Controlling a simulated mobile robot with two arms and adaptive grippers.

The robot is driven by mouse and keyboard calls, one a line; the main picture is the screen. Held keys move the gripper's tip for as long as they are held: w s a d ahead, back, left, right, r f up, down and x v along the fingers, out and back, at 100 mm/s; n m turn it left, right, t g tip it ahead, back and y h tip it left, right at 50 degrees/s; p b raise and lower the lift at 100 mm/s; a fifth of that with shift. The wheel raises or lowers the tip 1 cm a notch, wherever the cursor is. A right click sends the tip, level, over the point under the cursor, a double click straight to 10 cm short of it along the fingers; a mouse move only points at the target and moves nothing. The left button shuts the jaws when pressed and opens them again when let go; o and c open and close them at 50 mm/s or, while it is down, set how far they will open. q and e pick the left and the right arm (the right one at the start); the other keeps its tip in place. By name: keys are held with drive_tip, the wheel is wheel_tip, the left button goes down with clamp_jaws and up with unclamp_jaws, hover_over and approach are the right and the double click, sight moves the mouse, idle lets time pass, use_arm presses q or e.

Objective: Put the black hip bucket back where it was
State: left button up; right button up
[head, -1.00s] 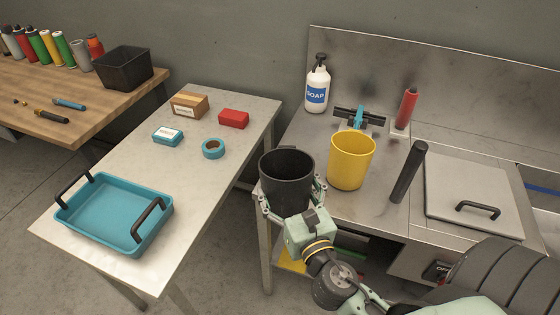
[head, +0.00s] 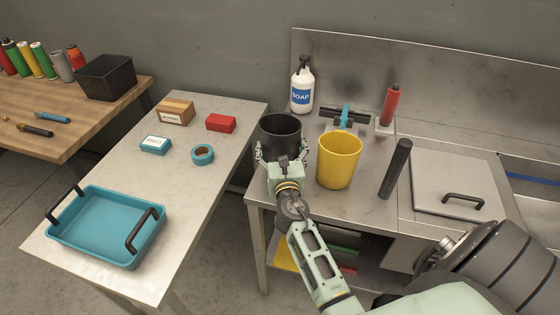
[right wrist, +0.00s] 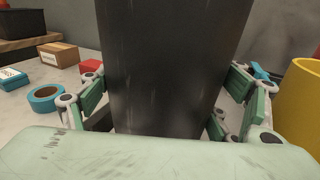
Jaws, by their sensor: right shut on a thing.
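The black hip bucket (head: 280,133) is upright at the left end of the steel bench (head: 352,205), left of the yellow bucket (head: 339,162). My right gripper (head: 280,160) is shut around the black bucket from the front. In the right wrist view the bucket (right wrist: 172,70) fills the middle, with a finger of my right gripper (right wrist: 165,105) on each side of it. The bucket's base is hidden by the gripper, so I cannot tell whether it touches the bench. My left gripper is not in view.
A soap bottle (head: 302,86) stands behind the black bucket. A blue squeegee (head: 344,116), a red tube (head: 391,104) and a black cylinder (head: 395,168) are to the right. The white table (head: 110,285) to the left, across a gap, holds a blue tray (head: 62,238).

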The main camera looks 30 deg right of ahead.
wheel_tip(320, 180, down, 3)
drive_tip(key=shift+f+b, duration=0.2)
drive_tip(key=shift+b, duration=0.85)
drive_tip(key=shift+f, duration=0.15)
drive_tip(key=o, duration=1.3)
drive_tip(key=shift+r, duration=0.35)
drive_tip(key=v, duration=0.3)
drive_tip(key=b+v, duration=0.1)
drive_tip(key=v, duration=0.7)
drive_tip(key=shift+f, duration=0.25)
drive_tip(key=shift+s+a+r, duration=0.1)
drive_tip(key=shift+s+a, duration=0.2)
drive_tip(key=shift+s, duration=0.2)
